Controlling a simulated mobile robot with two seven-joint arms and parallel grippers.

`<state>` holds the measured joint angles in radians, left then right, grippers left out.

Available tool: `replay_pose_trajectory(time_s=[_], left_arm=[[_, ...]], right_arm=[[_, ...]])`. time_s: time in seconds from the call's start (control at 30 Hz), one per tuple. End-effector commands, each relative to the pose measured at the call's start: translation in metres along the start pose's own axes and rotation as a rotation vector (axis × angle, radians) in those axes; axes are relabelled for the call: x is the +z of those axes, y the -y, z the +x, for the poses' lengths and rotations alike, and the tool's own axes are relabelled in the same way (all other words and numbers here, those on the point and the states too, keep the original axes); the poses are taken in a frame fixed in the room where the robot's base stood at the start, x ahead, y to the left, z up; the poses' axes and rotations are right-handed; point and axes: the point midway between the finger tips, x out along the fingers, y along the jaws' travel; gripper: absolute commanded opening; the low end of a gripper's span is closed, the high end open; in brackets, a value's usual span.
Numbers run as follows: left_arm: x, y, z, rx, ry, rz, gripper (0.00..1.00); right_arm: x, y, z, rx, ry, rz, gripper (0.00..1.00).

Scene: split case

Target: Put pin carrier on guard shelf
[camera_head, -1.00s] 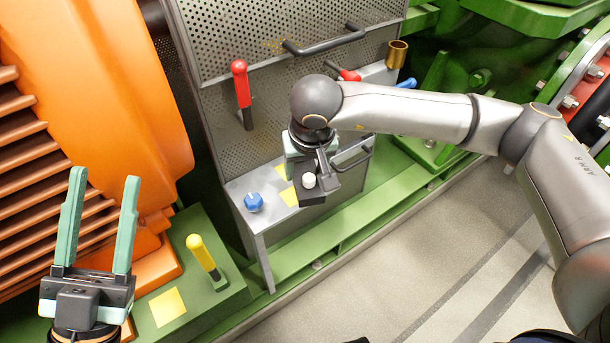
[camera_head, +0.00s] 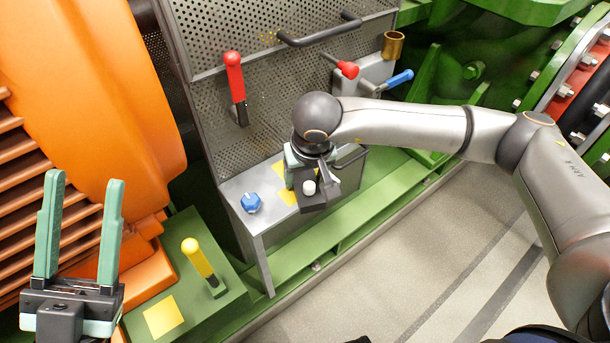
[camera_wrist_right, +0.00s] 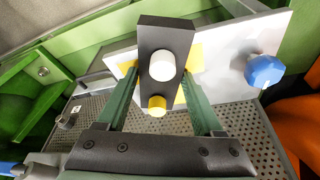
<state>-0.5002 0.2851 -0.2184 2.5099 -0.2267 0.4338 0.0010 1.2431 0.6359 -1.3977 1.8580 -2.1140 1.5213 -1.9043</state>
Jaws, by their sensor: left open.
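The pin carrier (camera_head: 309,195) is a dark block with a white round knob. In the right wrist view the pin carrier (camera_wrist_right: 166,38) also shows a yellow pin end. My right gripper (camera_head: 300,165) has its green fingers against both sides of the block; the right wrist view shows the fingers (camera_wrist_right: 160,80) too. The carrier is over the front right part of the grey guard shelf (camera_head: 263,223), overlapping a yellow patch. I cannot tell whether it touches the shelf. My left gripper (camera_head: 84,182) is open and empty at the lower left.
A blue knob (camera_head: 250,203) stands on the shelf's left part. A red-handled lever (camera_head: 235,75) and a black bar handle (camera_head: 318,34) are on the perforated panel behind. A yellow-handled lever (camera_head: 197,258) stands on the green base, near a yellow patch (camera_head: 163,316).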

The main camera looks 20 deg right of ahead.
Motion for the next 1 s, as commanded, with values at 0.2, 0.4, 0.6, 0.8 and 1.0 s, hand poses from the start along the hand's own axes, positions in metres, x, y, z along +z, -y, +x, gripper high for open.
replay_pose_trajectory(time_s=[0.2,0.4,0.6,0.8,1.0], left_arm=[[0.0,0.0,0.0,0.001,0.0,0.0,0.5],[-0.001,0.0,0.001,0.001,-0.001,0.0,0.5],[-0.006,0.002,0.006,0.004,-0.002,0.006,0.5],[-0.014,0.005,0.014,0.009,-0.007,0.025,0.5],[0.006,0.01,0.013,-0.014,0.084,0.011,0.5]], right_arm=[[0.0,0.0,0.0,0.0,0.0,0.0,0.92],[0.0,0.0,-0.001,0.0,0.0,0.0,0.92],[-0.003,0.001,-0.015,-0.003,-0.003,-0.001,0.92],[-0.003,0.0,-0.059,-0.002,-0.005,-0.002,0.92],[-0.003,0.001,-0.101,-0.002,-0.004,-0.002,0.92]])
